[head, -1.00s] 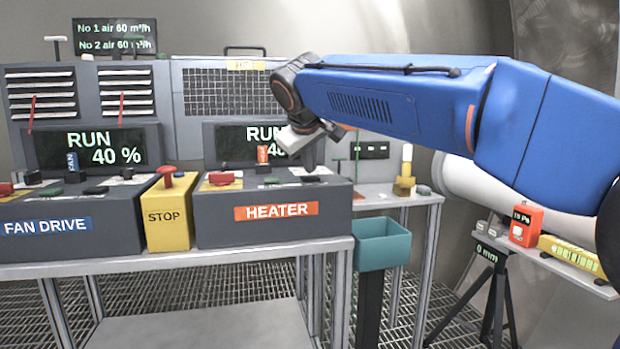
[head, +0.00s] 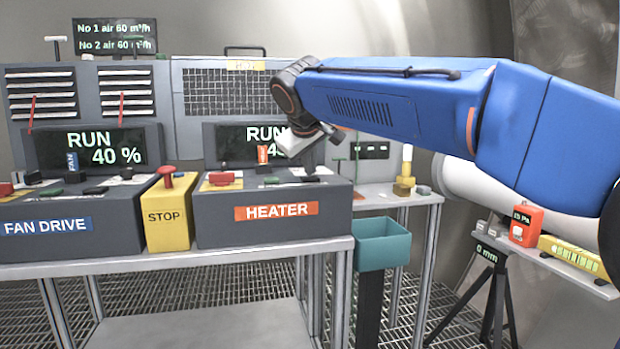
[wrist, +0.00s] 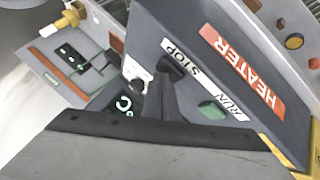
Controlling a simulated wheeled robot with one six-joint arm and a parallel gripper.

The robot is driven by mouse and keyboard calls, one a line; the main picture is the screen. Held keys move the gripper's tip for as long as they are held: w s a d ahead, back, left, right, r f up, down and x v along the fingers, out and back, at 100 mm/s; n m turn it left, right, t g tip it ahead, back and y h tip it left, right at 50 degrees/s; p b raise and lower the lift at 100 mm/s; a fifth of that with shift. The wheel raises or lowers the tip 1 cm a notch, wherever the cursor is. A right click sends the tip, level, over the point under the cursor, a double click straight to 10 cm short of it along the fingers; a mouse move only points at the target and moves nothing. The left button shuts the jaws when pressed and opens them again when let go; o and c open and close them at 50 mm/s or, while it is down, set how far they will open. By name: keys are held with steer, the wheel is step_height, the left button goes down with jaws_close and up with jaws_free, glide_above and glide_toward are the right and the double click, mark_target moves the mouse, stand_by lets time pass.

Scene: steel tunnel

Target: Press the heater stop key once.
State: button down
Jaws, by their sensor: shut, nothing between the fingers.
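The heater console (head: 275,225) is a dark box with an orange HEATER label, on the bench in the head view. Its black stop key (wrist: 172,68) sits by the STOP label in the wrist view, and a green run key (wrist: 212,110) sits by the RUN label. My gripper (wrist: 160,92) is shut and empty, its dark fingertips close beside the stop key. I cannot tell whether they touch it. In the head view my gripper's grey body (head: 297,143) is above the console, in front of the display, and its fingertips are not clear.
The heater display (head: 262,135) shows RUN, its number partly covered. A yellow STOP box (head: 167,215) with a red mushroom button stands left of the console, beside the fan drive console (head: 75,225). A teal bin (head: 383,245) is at the bench's front right.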

mark_target(309, 178)
steer(key=shift+f, duration=0.2)
stand_by(0.3)
steer(key=shift+r, duration=0.9)
steer(key=shift+r, duration=2.5)
